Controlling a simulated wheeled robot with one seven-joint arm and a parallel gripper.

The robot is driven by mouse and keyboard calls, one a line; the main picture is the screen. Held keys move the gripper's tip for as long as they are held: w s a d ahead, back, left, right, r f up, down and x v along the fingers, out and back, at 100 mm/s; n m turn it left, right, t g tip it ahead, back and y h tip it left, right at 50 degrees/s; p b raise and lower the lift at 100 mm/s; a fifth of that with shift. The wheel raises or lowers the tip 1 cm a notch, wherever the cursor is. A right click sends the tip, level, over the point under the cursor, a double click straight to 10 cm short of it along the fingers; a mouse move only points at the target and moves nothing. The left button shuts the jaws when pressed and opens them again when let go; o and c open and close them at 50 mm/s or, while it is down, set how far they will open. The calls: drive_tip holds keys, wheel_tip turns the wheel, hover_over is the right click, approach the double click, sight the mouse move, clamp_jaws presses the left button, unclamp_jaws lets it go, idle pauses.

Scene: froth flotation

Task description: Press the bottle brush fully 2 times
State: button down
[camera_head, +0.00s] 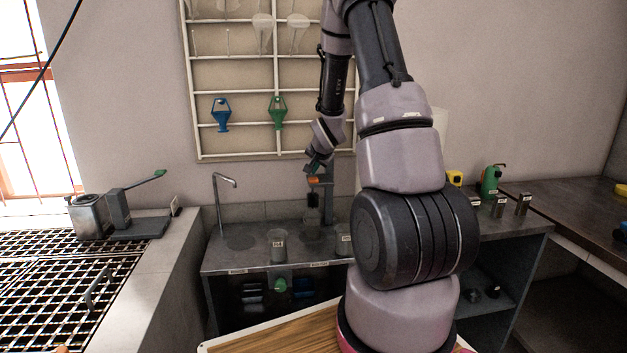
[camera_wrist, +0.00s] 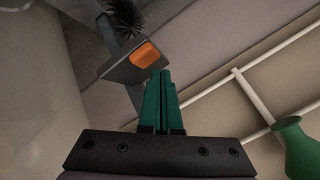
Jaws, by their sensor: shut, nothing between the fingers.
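The bottle brush is a grey upright device (camera_head: 328,188) at the back of the bench, left of my arm's base. Its grey head (camera_wrist: 120,68) carries an orange pad, which shows in the head view (camera_head: 313,180) and the wrist view (camera_wrist: 146,53). Black bristles (camera_wrist: 124,14) show beyond the head in the wrist view. My gripper (camera_head: 312,167) is just above the orange pad. In the wrist view its green fingers (camera_wrist: 160,76) are together and empty, with tips by the pad's lower right edge. I cannot tell whether they touch it.
A tap (camera_head: 222,183) and a beaker (camera_head: 277,246) stand on the bench (camera_head: 225,262). A wall rack (camera_head: 197,75) with a blue funnel (camera_head: 221,114) and green funnel (camera_head: 278,112) is behind. A green bottle (camera_head: 490,180) is at right. My arm hides part of the bench.

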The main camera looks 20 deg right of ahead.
drive_tip(key=shift+f, duration=0.1)
idle(0.7)
drive_tip(key=shift+f, duration=0.3)
drive_tip(key=shift+f, duration=3.45)
idle(2.9)
